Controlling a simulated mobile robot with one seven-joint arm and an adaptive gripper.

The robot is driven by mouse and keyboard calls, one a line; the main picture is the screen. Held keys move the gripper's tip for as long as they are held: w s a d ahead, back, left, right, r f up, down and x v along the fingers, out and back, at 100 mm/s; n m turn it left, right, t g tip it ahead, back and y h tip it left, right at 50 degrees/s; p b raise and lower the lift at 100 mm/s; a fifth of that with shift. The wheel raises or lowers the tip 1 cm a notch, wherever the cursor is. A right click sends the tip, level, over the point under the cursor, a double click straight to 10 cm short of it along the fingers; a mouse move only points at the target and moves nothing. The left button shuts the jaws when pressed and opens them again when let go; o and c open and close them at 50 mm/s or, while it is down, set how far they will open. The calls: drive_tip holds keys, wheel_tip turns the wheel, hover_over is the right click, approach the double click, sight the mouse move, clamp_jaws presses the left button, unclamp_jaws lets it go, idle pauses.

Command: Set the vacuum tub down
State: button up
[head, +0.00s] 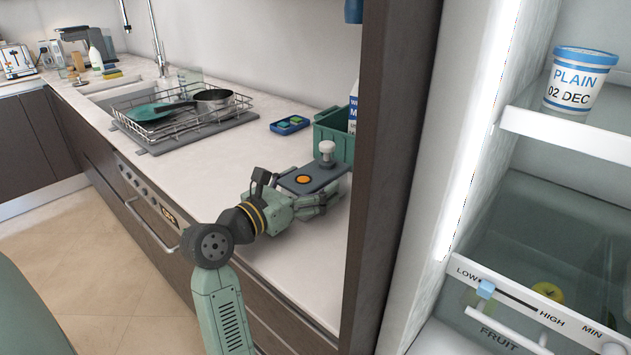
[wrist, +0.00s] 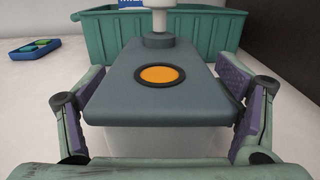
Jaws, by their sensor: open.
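The vacuum tub has a flat dark grey lid (head: 325,175) with an orange round button and a white knob on top. In the wrist view its lid (wrist: 120,95) fills the middle, level, with a pale translucent body (wrist: 150,142) below. It is over the white counter just in front of the green crate. My gripper (head: 312,203) is open, with a finger on each side of the tub; in the wrist view its fingers (wrist: 160,112) flank the lid. The tub's base is mostly hidden, so its contact with the counter is hard to see.
The green crate (head: 329,124) holds a white carton and stands close behind the tub. A blue tray (head: 290,125) with small blocks lies left of the crate. A dish rack (head: 180,116) with a pan is farther left. A dark tall panel (head: 390,150) stands close on the right.

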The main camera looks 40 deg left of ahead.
drive_tip(key=c, duration=1.3)
drive_tip(key=shift+r, duration=0.1)
drive_tip(key=shift+r+b, duration=0.35)
drive_tip(key=shift+r, duration=0.2)
drive_tip(key=shift+c, duration=0.3)
wheel_tip(320, 180, up, 2)
drive_tip(key=shift+r+b, duration=0.1)
drive_tip(key=shift+b, duration=0.3)
drive_tip(key=s+d+r+b, duration=0.1)
drive_tip(key=s+d+b, duration=0.2)
drive_tip(key=s, duration=1.2)
drive_tip(key=shift+s+d+r+b, duration=0.2)
drive_tip(key=shift+s+d+b, duration=0.15)
drive_tip(key=shift+d, duration=0.2)
